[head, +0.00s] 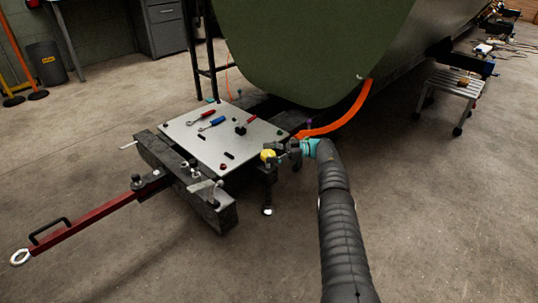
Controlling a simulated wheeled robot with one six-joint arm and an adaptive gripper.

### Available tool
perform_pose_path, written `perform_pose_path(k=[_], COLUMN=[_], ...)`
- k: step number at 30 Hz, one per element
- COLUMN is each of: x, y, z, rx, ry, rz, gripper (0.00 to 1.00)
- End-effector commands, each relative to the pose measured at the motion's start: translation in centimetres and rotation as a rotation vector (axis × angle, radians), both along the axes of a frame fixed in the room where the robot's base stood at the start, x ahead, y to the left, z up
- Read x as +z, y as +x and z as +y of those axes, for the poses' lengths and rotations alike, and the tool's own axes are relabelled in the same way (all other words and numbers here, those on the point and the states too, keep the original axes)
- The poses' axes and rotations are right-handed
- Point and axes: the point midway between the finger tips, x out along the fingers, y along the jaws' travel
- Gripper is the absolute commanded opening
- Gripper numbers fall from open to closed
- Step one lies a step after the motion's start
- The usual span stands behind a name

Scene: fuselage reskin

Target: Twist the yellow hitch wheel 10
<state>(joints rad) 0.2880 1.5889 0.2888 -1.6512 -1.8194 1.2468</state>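The yellow hitch wheel (267,155) is a small rounded yellow shape at the right front corner of the trailer's flat plate. My gripper (273,152) is right at the wheel, reaching in from the right, and its dark fingers overlap the wheel's right side. The view is too small to tell whether the fingers touch the wheel or are closed on it. Part of the wheel is hidden behind the fingers. My arm, in a dark ribbed sleeve with a teal ring at the wrist, comes up from the bottom right.
The pale plate (222,137) holds several hand tools. A dark beam (220,213) and red tow bar (95,217) lie in front. The green fuselage (310,50) rises behind, with an orange hose (348,119) close to my wrist. A step stool (450,84) stands right; open floor surrounds.

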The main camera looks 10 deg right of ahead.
Motion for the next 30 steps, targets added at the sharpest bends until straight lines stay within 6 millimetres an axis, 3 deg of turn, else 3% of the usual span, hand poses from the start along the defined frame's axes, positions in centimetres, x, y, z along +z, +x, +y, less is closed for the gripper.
perform_pose_path(k=[14, 20, 30], x=[0.4, 2.5, 8.3], y=[-0.1, -0.2, -0.1], z=[0.3, 0.2, 0.2], rx=[0.008, 0.006, 0.006], ry=[0.000, -0.001, 0.000], rz=[0.006, 0.005, 0.004], gripper=[0.84, 0.84, 0.84])
